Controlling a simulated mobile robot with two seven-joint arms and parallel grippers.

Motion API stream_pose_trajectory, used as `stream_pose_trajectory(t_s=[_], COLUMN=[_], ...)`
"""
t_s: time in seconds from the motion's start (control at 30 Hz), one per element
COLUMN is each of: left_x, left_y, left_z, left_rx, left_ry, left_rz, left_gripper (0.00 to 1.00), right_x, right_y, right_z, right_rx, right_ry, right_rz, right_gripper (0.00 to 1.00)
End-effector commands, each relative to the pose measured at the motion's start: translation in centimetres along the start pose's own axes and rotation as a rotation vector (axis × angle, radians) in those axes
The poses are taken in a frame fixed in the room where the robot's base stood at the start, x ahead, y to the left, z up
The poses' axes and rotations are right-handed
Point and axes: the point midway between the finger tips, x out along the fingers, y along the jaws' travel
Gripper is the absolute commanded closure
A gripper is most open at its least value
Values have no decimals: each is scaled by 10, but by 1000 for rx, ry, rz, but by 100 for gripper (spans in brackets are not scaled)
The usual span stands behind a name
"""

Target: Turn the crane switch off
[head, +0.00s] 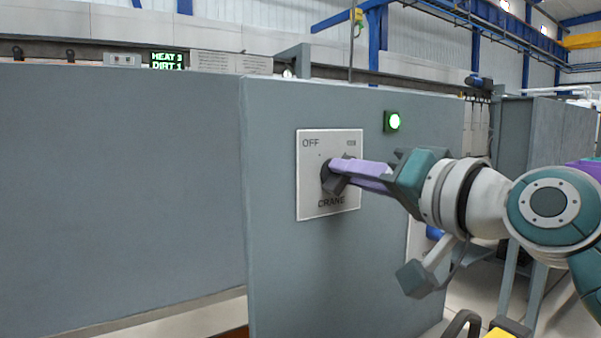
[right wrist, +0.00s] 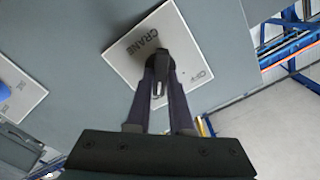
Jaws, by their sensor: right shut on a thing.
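The crane switch is a white plate (head: 312,190) marked OFF and CRANE on a grey panel, with a dark knob (head: 326,178) in its middle. My right gripper (head: 335,173) comes in from the right and is shut on the knob. The right wrist view shows both fingers closed around the dark knob (right wrist: 160,62) on the plate (right wrist: 127,66). The fingers hide part of the knob, so its exact setting is hard to tell. A green lamp (head: 393,122) on the panel above right of the plate is lit. My left gripper is not in view.
The grey panel (head: 270,260) fills the middle, with a grey wall (head: 120,190) to its left. A second white plate with a blue part (right wrist: 15,100) is on the panel in the right wrist view. A green-lettered display (head: 167,60) stands behind the wall.

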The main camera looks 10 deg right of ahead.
Motion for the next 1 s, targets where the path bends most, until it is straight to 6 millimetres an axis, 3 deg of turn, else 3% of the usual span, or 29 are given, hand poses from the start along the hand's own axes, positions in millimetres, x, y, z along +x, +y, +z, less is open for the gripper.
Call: stream_pose_trajectory(t_s=[0.47,1.0], left_x=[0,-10], left_y=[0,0], left_z=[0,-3], left_rx=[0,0], left_ry=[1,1], left_rz=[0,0], left_gripper=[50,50], right_x=[0,0], right_y=[0,-3], right_z=[0,0], right_rx=[-72,-522], right_ry=[-2,-3], right_rz=[1,0], right_gripper=[100,100])
